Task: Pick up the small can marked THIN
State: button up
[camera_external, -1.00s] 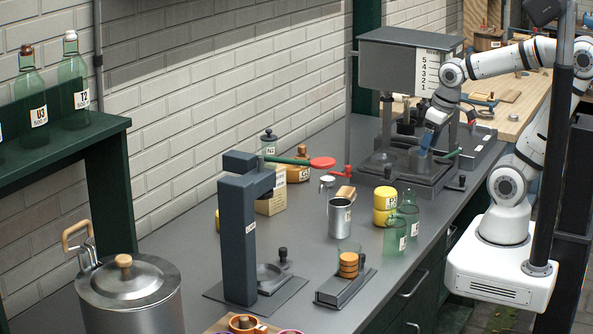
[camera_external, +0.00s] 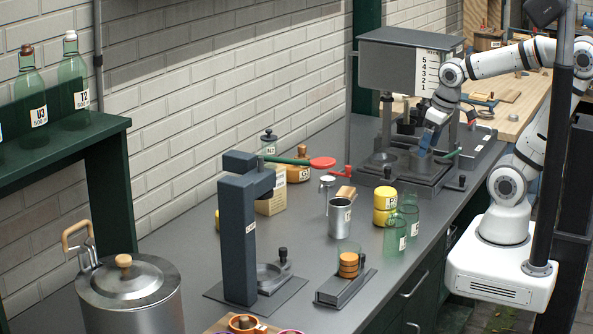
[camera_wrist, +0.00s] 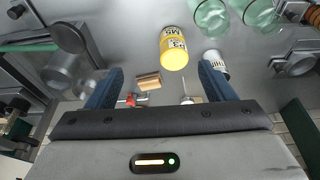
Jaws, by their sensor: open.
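No label legibly reads THIN in these views. A yellow can (camera_external: 385,206) with a white label stands on the grey counter. It also shows in the wrist view (camera_wrist: 174,48), its label too blurred to read surely. A grey metal cup (camera_external: 340,218) with a small label stands to its left; a small labelled grey container (camera_wrist: 214,64) shows beside the yellow can in the wrist view. My gripper (camera_external: 430,140) is over the press base, away from the yellow can. In the wrist view its blue fingers (camera_wrist: 160,85) are spread and empty.
Green glass jars (camera_external: 402,226) stand close right of the yellow can. The grey press (camera_external: 410,62) stands at the back, a dark column (camera_external: 237,240) in front.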

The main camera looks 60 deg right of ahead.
jog(key=n+g+b, duration=0.2)
jog(key=n+g, duration=0.1)
jog(key=n, duration=0.3)
send_over(340, 209)
jog(key=d, duration=0.3)
notch_tip(340, 209, down, 11)
jog(key=f, duration=0.2)
jog(key=w+f+p, duration=0.1)
jog(key=f, duration=0.1)
jog(key=f+p, duration=0.1)
jog(key=f, duration=0.1)
jog(key=shift+w+a, duration=0.15)
jog(key=shift+a, duration=0.1)
jog(key=shift+f, duration=0.45)
jog(key=shift+c, duration=0.6)
jog(key=c, duration=1)
